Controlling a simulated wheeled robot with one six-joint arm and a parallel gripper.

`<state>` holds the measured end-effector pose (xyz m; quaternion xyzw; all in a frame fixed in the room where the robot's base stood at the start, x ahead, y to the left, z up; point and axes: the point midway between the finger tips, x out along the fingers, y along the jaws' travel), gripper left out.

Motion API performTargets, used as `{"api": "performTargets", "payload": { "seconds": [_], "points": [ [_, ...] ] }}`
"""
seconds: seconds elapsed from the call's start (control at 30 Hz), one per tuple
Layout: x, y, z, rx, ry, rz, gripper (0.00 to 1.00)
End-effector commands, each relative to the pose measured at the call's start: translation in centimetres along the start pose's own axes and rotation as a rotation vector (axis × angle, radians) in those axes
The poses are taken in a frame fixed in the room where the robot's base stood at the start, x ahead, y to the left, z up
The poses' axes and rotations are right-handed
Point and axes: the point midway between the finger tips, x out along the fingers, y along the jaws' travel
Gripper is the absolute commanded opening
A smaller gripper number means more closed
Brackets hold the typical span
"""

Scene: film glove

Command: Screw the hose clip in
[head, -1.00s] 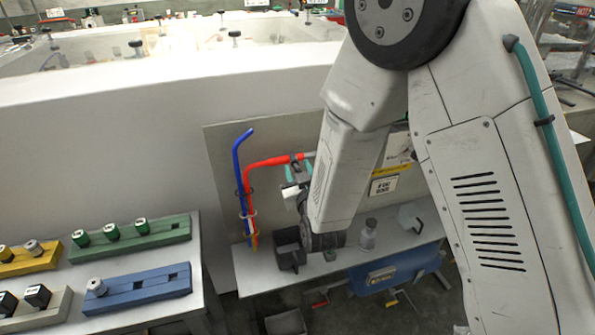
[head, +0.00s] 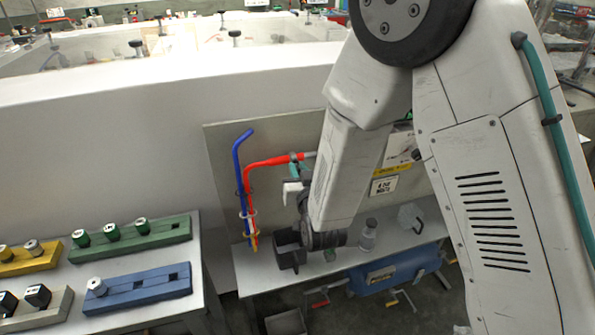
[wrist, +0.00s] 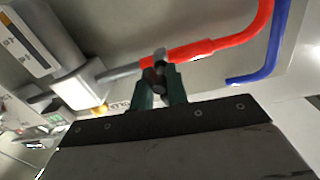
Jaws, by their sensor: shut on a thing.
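The red hose (head: 265,163) rises on the upright panel and bends right towards a grey pipe (head: 309,155). In the wrist view the red hose (wrist: 205,49) meets the grey pipe (wrist: 122,71). My gripper (head: 295,158) is at the right end of the red hose. In the wrist view its dark green fingers (wrist: 159,82) are shut on a small grey and dark piece, which looks like the hose clip (wrist: 160,57), at the hose's end. The fingers hide part of it, and I cannot tell how tightly it sits around the hose.
A black open box (head: 290,249) and a grey bottle (head: 368,234) stand on the bench below. Green (head: 165,233) and blue (head: 140,294) socket racks lie on the left table.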

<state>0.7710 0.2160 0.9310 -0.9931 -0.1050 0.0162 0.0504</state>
Motion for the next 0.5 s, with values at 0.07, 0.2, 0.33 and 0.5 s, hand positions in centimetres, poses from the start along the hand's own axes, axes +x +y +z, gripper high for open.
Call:
{"api": "performTargets", "payload": {
  "seconds": [0.07, 0.2, 0.33, 0.5],
  "points": [
    [-0.05, 0.06, 0.09, 0.073, -0.008, 0.000, 0.00],
    [-0.06, 0.11, 0.10, 0.205, -0.018, -0.001, 0.00],
    [-0.07, 0.14, 0.10, 0.329, -0.026, -0.003, 0.00],
    [-0.08, 0.17, 0.14, 0.489, -0.039, -0.005, 0.00]
  ]
}}
